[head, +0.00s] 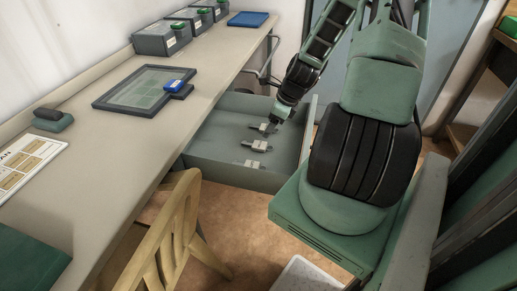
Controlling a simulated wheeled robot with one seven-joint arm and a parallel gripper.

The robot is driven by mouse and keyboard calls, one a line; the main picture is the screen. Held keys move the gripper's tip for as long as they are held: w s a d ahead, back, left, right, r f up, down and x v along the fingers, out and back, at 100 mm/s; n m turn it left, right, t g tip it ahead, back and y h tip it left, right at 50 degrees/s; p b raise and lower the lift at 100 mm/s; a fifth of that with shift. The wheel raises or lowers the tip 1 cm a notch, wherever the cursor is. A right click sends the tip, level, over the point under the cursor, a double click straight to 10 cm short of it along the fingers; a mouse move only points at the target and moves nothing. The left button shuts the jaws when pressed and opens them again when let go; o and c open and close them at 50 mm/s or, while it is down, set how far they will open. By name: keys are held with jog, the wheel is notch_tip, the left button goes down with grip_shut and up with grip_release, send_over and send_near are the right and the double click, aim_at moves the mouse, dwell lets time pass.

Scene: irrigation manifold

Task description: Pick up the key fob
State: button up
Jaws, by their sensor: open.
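My gripper (275,123) is at the end of my arm, low over an open grey drawer (220,172) under the counter. It is open, and its fingertips are small in the picture. Small grey and white pieces lie on the drawer floor: one (256,146) in the middle and one (251,163) nearer the front. A third small piece (262,127) shows right beside my fingertips; I cannot tell whether they touch it. Nothing can be clearly told as the key fob at this size.
The long counter (205,75) carries a dark framed panel (140,90) with a blue block (174,86), grey boxes (155,40), a blue tray (247,19) and a green-and-black block (53,121).

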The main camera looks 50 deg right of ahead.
aim_at(259, 144)
jog(key=x, duration=0.4)
jog(key=b+x, duration=0.1)
jog(key=x, duration=0.4)
jog(key=shift+s+f, duration=0.1)
jog(key=shift+s, duration=0.1)
jog(key=c, duration=1.1)
jog(key=shift+o, duration=0.2)
notch_tip(259, 144, up, 10)
jog(key=p, duration=0.1)
